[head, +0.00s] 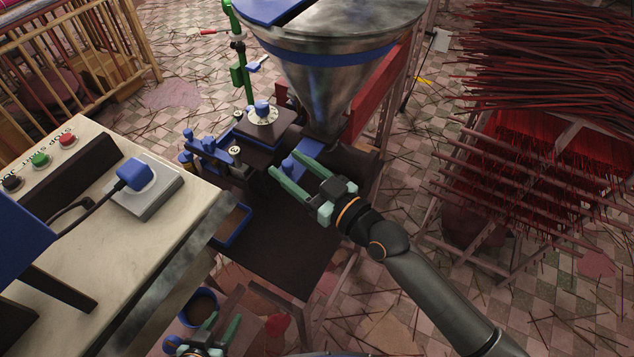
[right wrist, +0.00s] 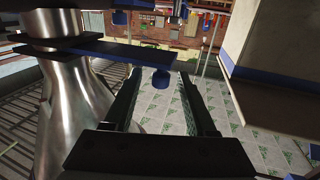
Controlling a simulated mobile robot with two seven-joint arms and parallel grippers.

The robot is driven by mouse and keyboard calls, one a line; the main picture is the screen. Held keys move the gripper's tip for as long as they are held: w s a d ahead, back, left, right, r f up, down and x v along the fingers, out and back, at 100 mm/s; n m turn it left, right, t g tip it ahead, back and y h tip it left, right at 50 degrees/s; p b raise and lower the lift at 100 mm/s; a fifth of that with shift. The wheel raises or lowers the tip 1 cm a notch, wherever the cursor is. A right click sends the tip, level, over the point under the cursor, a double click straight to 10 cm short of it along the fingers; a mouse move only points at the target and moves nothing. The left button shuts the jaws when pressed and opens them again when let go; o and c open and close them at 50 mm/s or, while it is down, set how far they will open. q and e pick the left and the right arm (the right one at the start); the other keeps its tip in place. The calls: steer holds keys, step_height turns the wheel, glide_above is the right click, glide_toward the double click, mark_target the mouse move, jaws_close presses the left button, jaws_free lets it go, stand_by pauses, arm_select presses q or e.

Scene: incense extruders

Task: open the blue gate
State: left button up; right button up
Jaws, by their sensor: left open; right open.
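The steel hopper (head: 335,85) narrows downward to a neck. In the right wrist view a dark plate with a blue edge (right wrist: 115,52), which looks like the blue gate, reaches out from the neck. A blue knob (right wrist: 161,80) hangs at its outer end. In the head view, blue parts of it (head: 311,147) show below the hopper cone. My right gripper (head: 286,163) is open, its fingers on either side of the knob; I cannot tell whether they touch it. My left gripper (head: 224,321) is open and empty at the bottom edge, partly cut off.
A pale control table (head: 185,225) with buttons and a blue plug stands at the left. A machine with a round dial (head: 263,113) is beside the hopper. A blue-rimmed tray (head: 232,226) lies below. Racks of red incense sticks (head: 545,130) fill the right.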

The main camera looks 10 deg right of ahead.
steer(key=b+v, duration=0.1)
steer(key=v, duration=1)
steer(key=s+d+f+m+g+h, duration=0.1)
steer(key=s+d+f+m+h, duration=0.1)
steer(key=f, duration=0.6)
steer(key=s+d+f+m+g+h, duration=0.2)
steer(key=s+d+f+h, duration=0.2)
steer(key=f, duration=0.4)
steer(key=s+d+f+m+g+h, duration=0.1)
steer(key=s+d+f+h, duration=0.2)
steer(key=f, duration=0.6)
steer(key=shift+s+m+g+p, duration=0.4)
steer(key=shift+s, duration=0.55)
steer(key=shift+w, duration=0.1)
